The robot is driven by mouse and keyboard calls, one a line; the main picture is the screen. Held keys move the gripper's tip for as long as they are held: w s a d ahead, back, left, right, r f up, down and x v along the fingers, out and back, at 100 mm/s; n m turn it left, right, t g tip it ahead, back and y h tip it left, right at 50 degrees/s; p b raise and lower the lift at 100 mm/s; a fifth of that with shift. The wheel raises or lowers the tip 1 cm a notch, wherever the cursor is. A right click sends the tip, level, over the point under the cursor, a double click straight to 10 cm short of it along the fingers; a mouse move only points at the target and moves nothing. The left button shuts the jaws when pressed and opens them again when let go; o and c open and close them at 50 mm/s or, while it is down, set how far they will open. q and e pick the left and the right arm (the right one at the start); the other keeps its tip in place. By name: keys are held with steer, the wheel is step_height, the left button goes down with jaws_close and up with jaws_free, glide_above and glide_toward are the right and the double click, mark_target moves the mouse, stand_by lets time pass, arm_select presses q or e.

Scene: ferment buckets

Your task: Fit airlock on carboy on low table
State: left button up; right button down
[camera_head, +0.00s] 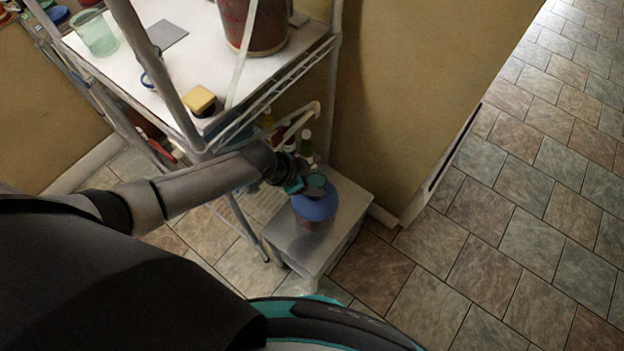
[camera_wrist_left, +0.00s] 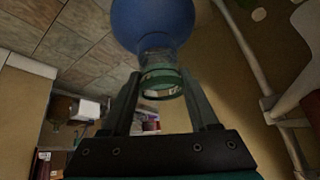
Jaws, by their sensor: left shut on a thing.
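The carboy (camera_head: 316,207) has a rounded blue top and stands upright on the low table (camera_head: 283,240). The blue bulge of the carboy (camera_wrist_left: 155,22) and its clear grey neck also show upside down in the left wrist view. A green ring-shaped piece, seemingly the airlock (camera_wrist_left: 160,80), is at the end of that neck. I cannot tell whether it is seated or just above the mouth. My left gripper (camera_head: 298,186) reaches in from the left and is shut on this green piece. My right gripper is not in view.
A wire shelf rack (camera_head: 188,130) stands left of the low table. It holds a dark red bucket (camera_head: 262,28), a green clear cup (camera_head: 95,34) and a yellow block (camera_head: 201,101). Bottles stand behind the carboy. A wall end rises behind the table; the tiled floor at right is clear.

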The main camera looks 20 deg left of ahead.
arm_select(q)
steer(key=shift+s+f, duration=0.35)
steer(key=shift+f, duration=0.05)
steer(key=o, duration=1.4)
steer(key=shift+f, duration=0.1)
steer(key=shift+s, duration=0.1)
steer(key=shift+c, duration=0.2)
steer(key=shift+o, duration=0.7)
steer(key=r+p, duration=0.3)
steer(key=r, duration=0.1)
steer(key=shift+w+p, duration=0.3)
steer(key=shift+w, duration=0.05)
steer(key=shift+r+p, duration=1.65)
steer(key=shift+r, duration=0.15)
